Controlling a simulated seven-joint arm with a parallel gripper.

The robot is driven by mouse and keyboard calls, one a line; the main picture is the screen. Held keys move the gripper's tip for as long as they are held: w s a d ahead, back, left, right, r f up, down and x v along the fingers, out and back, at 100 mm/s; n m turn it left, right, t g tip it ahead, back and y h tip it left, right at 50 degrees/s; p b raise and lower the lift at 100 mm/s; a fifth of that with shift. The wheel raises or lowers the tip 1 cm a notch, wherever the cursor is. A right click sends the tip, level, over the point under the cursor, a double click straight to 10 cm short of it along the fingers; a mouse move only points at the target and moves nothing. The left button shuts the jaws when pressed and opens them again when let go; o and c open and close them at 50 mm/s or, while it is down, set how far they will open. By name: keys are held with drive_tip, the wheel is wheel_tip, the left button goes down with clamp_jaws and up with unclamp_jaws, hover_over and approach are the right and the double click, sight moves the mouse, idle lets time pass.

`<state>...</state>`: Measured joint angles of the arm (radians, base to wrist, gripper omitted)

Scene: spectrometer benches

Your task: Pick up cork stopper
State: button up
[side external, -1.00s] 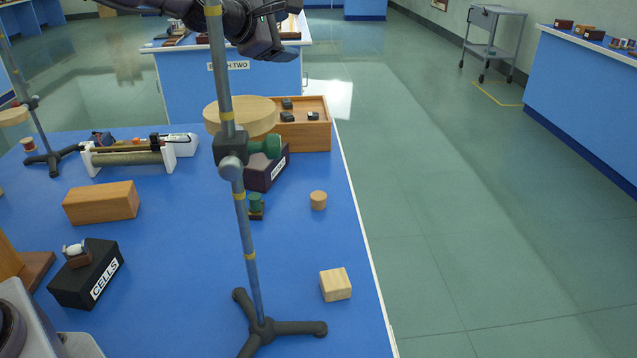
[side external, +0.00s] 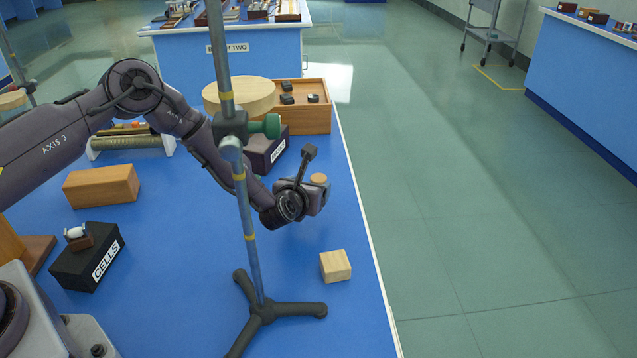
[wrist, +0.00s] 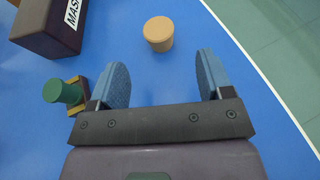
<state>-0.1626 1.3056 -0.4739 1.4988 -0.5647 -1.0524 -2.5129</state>
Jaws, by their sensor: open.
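The cork stopper (wrist: 159,33) is a short tan cylinder standing on the blue bench top. In the wrist view it lies ahead of my gripper (wrist: 160,78), a little beyond the fingertips and roughly centred between them. The two blue fingers are wide apart with nothing between them. In the side view the top of the cork stopper (side external: 319,179) shows just behind my gripper (side external: 318,198), which hides its lower part. I cannot tell from that view how high the fingers are above the bench.
A dark labelled box (wrist: 48,24) is at upper left. A pale wooden block (side external: 335,266) and a tripod stand (side external: 262,318) are nearer the side camera. The bench edge (wrist: 240,45) runs along the right.

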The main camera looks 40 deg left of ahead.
sight(318, 179)
drive_tip(key=shift+x, duration=4.3)
drive_tip(key=c, duration=1)
